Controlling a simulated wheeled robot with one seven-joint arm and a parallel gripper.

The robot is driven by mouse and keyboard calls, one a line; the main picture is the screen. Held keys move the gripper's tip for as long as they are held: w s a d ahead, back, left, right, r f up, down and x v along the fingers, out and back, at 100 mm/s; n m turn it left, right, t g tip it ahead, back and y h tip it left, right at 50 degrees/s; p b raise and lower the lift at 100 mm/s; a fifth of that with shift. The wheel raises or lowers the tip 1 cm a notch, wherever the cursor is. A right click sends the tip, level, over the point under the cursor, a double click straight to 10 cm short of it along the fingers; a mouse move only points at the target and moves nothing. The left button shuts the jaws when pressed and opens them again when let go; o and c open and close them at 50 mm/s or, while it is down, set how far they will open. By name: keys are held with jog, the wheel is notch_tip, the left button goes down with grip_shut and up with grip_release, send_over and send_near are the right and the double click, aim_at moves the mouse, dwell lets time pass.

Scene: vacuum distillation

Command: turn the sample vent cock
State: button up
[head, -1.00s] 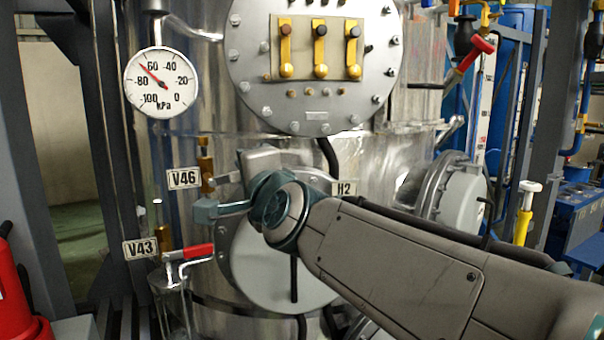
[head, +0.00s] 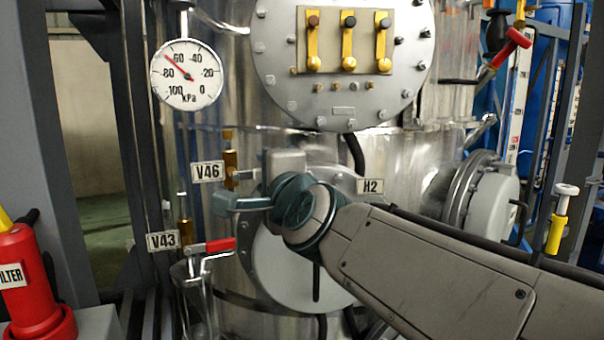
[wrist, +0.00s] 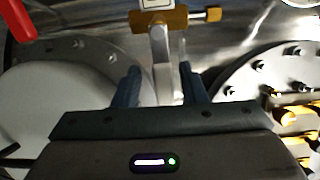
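The brass cock (head: 231,165) beside the V46 tag (head: 208,172) stands on the steel vessel, left of centre in the head view. Its brass body (wrist: 165,20) is at the top of the wrist view, with a pale metal lever (wrist: 160,55) pointing toward me. My gripper (wrist: 160,88) is open, with one finger on each side of the lever. A gap shows on both sides; contact cannot be made out. In the head view my gripper (head: 232,202) is just below and right of the cock, and my wrist hides part of the area.
A red-handled valve (head: 210,246) tagged V43 (head: 163,241) sits below, over a glass vessel (head: 195,300). A round flange cover (head: 285,270) lies behind my wrist. A pressure gauge (head: 187,74) hangs upper left. A red filter canister (head: 30,285) stands at far left.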

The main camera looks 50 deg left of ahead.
jog(key=shift+w+d+r, duration=0.1)
jog(key=shift+w, duration=0.1)
jog(key=shift+d, duration=0.25)
jog(key=b+v, duration=0.7)
jog(key=v, duration=0.6)
jog(key=shift+s, duration=0.2)
jog(key=shift+d, duration=0.15)
